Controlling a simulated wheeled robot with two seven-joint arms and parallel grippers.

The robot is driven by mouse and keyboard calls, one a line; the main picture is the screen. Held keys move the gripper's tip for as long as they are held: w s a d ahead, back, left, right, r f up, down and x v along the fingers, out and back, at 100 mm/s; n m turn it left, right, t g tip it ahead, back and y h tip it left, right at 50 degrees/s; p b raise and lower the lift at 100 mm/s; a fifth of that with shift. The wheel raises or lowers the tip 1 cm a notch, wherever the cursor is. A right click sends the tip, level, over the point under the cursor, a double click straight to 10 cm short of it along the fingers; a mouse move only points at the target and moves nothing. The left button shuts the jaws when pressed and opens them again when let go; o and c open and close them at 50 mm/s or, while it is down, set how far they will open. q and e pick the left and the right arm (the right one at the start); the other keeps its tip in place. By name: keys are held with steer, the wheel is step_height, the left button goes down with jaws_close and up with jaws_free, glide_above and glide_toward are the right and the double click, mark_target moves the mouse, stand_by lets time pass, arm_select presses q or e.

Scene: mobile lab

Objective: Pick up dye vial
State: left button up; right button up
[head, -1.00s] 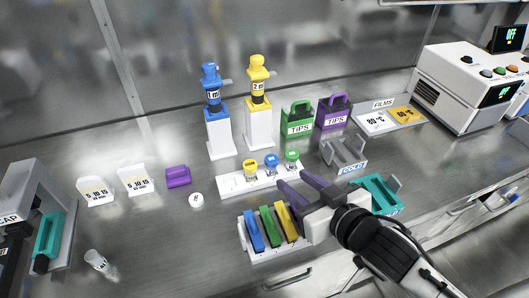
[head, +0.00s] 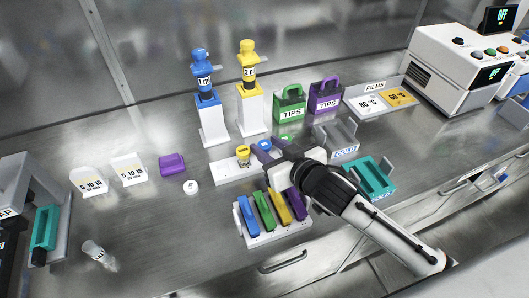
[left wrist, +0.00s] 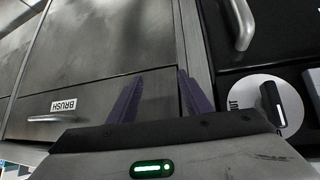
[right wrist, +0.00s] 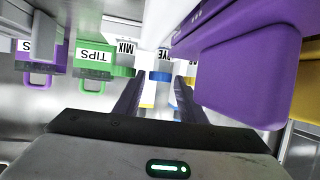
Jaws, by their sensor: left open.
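The dye vial has a blue cap (head: 265,145) and stands in the white vial rack (head: 225,172), between a yellow-capped vial (head: 243,152) and a green-capped vial (head: 287,138). In the right wrist view its DYE label (right wrist: 164,54) and blue cap (right wrist: 160,76) show upside down. My right gripper (head: 263,151) is open at the rack, close to the dye vial and partly hiding it. In the right wrist view the blue cap lies between the fingers (right wrist: 158,88); I cannot tell if they touch it. My left gripper (left wrist: 161,82) is open and empty, facing drawer fronts.
A holder (head: 262,238) with blue, green, yellow and purple pieces stands just in front of the rack. TIPS boxes (head: 290,108) are behind right.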

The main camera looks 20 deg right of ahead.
steer(key=c, duration=0.8)
